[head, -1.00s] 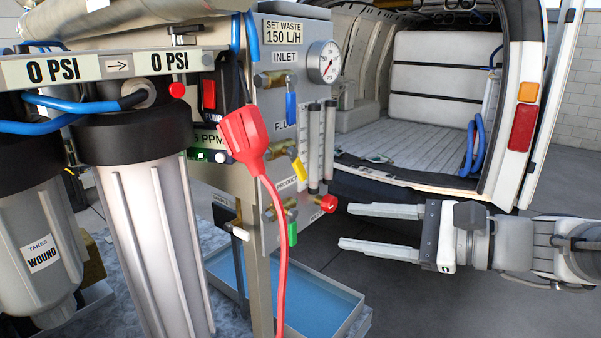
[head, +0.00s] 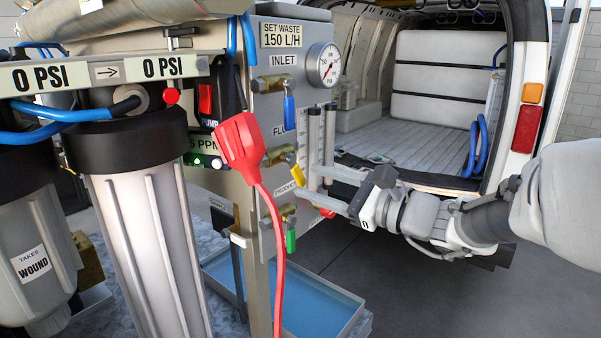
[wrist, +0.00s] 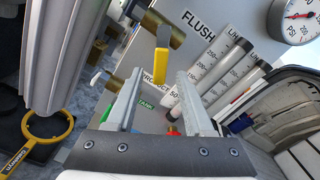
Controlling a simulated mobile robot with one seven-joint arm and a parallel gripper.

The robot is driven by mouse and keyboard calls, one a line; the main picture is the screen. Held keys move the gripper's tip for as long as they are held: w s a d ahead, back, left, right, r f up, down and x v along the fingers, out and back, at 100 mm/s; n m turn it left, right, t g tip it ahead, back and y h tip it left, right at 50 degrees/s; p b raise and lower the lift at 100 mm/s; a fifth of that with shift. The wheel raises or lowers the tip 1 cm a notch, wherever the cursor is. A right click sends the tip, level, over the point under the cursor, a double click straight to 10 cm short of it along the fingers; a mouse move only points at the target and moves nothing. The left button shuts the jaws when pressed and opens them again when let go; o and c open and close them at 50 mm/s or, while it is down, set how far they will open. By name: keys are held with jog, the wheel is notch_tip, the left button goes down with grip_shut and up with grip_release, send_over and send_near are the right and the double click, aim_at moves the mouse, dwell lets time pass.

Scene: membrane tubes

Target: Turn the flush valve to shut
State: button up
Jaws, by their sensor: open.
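The flush valve (head: 281,153) is a brass valve with a yellow lever handle on the grey panel, under the FLUSH label. In the head view its handle slants down and right. In the wrist view the yellow handle (wrist: 155,68) hangs from its brass body, with FLUSH printed beside it. My gripper (head: 310,180) is open, its fingers pointing left at the panel beside the handle's lower end. In the wrist view my gripper (wrist: 161,80) has one finger on each side of the handle's line, with the handle at the level of the tips. I cannot tell whether they touch.
The blue-handled inlet valve (head: 289,108) is above, and the green-handled product valve (head: 291,238) below. Clear flow tubes (head: 314,150) and a red knob (head: 327,213) are close to my fingers. A red plug and cord (head: 241,142) hang in front. A gauge (head: 324,65) is above.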

aim_at(302, 178)
jog(key=shift+x, duration=2.2)
jog(key=shift+c, duration=0.3)
grip_shut()
